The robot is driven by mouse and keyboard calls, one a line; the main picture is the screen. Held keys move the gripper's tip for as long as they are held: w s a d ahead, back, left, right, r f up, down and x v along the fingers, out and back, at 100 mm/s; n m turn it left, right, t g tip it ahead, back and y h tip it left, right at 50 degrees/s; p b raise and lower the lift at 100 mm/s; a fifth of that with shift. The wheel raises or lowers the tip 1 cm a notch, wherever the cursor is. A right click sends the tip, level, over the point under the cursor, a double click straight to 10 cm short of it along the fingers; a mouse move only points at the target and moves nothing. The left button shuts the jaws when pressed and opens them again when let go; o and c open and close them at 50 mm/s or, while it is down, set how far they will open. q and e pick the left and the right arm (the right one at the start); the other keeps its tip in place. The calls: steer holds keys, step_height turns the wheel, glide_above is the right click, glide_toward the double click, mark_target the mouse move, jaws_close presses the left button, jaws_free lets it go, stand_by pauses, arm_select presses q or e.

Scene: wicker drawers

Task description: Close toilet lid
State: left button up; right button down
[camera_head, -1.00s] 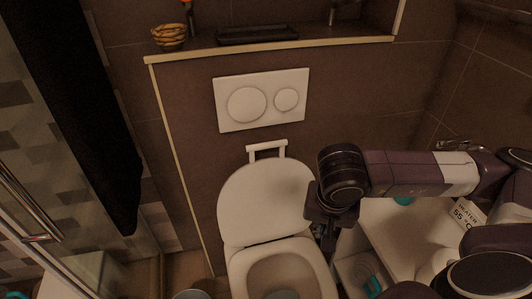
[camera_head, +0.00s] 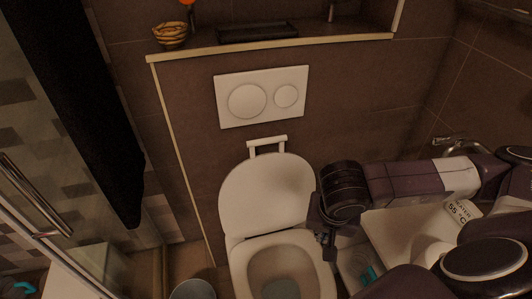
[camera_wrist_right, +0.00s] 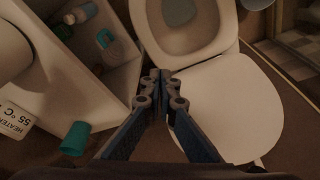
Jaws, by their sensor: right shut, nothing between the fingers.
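The toilet lid (camera_head: 266,193) is white and stands raised, leaning back toward the wall below the flush plate. It also shows in the right wrist view (camera_wrist_right: 228,110). The toilet bowl with its seat (camera_head: 245,262) is open below the lid. My right gripper (camera_head: 328,250) points down just right of the lid and bowl in the head view. In the right wrist view its fingers (camera_wrist_right: 162,80) are together and empty, near the hinge side of the lid. I cannot tell whether they touch it. My left gripper is not in view.
A white open cabinet (camera_wrist_right: 120,62) with bottles stands beside the toilet, close to my right gripper. A teal cup (camera_wrist_right: 75,138) and a heater sign (camera_head: 462,210) are there. A bin (camera_head: 192,290) stands left of the bowl. A ledge (camera_head: 350,38) runs above the flush plate (camera_head: 262,96).

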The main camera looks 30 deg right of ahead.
steer(key=shift+s+a+f+p, duration=0.15)
steer(key=shift+s+f+p, duration=0.35)
steer(key=shift+s+p, duration=0.15)
steer(key=shift+s+a+f+p, duration=0.15)
steer(key=shift+s+f+p, duration=0.35)
steer(key=shift+s+p, duration=0.1)
steer(key=shift+s+a+f, duration=0.15)
steer(key=shift+s+f, duration=0.4)
steer(key=shift+s, duration=0.05)
steer(key=shift+s+a+f, duration=0.15)
steer(key=shift+s+f, duration=0.4)
steer(key=shift+s+a+f, duration=0.25)
steer(key=shift+s+f, duration=0.85)
steer(key=shift+f, duration=0.1)
